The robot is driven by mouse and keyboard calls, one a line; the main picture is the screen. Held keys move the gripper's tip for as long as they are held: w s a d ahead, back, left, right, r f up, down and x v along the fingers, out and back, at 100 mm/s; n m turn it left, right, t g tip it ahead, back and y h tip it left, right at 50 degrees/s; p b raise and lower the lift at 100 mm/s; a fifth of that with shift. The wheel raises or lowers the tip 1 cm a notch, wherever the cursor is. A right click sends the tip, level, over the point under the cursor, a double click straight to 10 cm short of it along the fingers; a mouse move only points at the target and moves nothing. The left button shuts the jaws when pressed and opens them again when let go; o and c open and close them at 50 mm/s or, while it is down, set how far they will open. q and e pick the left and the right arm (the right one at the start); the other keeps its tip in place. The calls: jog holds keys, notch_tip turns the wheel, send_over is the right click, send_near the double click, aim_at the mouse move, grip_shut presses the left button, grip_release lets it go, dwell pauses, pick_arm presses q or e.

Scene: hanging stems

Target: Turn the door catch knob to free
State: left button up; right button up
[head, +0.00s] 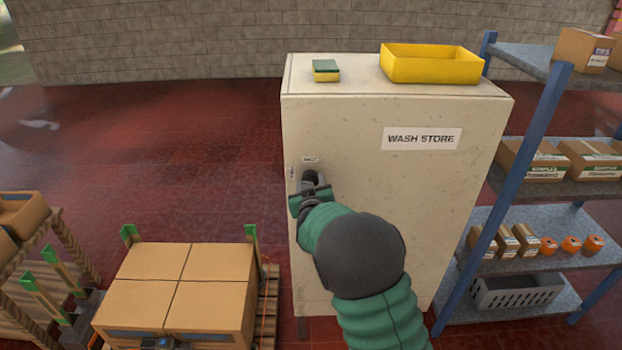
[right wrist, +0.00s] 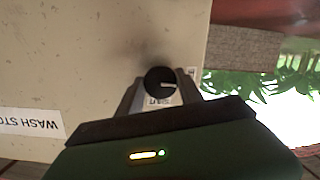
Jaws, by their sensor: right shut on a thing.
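The door catch knob (right wrist: 160,84) is a round black knob with a pale pointer mark, on the front of the cream cabinet (head: 350,240) labelled WASH STORE. In the head view the knob (head: 310,176) shows near the cabinet's left edge, partly covered by my gripper. My right gripper (head: 308,187) is shut on the knob. In the right wrist view its two fingers (right wrist: 162,95) stand on either side of the knob. The pointer mark lies toward the right in that view. Small labels sit by the knob, too small to read surely. The cabinet door looks closed. My left gripper is not in view.
A yellow tray (head: 430,65) and a sponge (head: 326,70) lie on the cabinet top. A blue-framed shelf (head: 545,190) with boxes stands close on the right. A pallet of cartons (head: 180,290) stands at the lower left. The red floor (head: 180,150) behind it is clear.

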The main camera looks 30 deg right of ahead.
jog(key=shift+r+n, duration=0.1)
jog(key=shift+n, duration=0.2)
jog(key=o, duration=1.4)
jog(key=shift+w, duration=0.15)
jog(key=v, duration=1.6)
jog(key=shift+s+a, duration=0.3)
